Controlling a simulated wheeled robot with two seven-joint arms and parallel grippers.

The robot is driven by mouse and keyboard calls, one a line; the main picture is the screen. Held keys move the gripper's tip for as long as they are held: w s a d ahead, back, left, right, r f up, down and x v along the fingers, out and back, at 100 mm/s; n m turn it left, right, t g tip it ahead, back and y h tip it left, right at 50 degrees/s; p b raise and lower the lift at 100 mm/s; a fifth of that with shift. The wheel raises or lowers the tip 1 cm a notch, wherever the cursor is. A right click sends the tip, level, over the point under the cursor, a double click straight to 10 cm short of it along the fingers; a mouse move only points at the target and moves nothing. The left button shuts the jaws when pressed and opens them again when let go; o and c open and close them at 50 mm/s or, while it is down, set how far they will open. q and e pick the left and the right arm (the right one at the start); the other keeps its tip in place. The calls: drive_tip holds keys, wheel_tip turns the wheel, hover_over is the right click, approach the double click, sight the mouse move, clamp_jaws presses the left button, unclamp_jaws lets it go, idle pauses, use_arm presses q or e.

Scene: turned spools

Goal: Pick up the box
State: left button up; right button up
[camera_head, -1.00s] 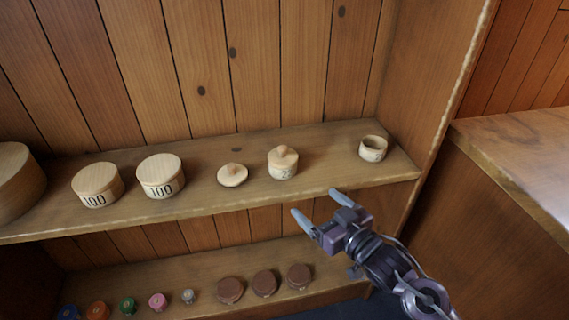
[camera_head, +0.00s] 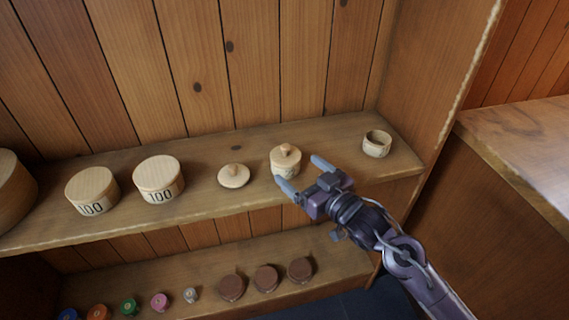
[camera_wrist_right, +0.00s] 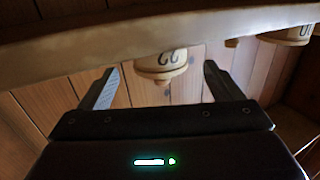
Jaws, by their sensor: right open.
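A small pale wooden box (camera_head: 285,163) with a knobbed lid stands upright on the upper shelf. My right gripper (camera_head: 298,171) is open and in front of this box, at the shelf's front edge. One fingertip overlaps the lower front of the box in the head view; contact cannot be told. In the right wrist view, which looks upside down, the box (camera_wrist_right: 162,64) with a dark "22" mark shows between the open fingers (camera_wrist_right: 160,69). Nothing is held. My left gripper is not in view.
On the upper shelf (camera_head: 335,150), a loose knobbed lid (camera_head: 234,176) and two "100" boxes (camera_head: 159,181) stand left of the box. An open round cup (camera_head: 376,147) stands to the right. The lower shelf holds coloured spools and brown discs (camera_head: 266,279).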

sight(294, 167)
drive_tip(key=x, duration=0.5)
drive_tip(key=shift+d+f, duration=0.1)
drive_tip(key=shift+f, duration=0.2)
drive_tip(key=c, duration=1.7)
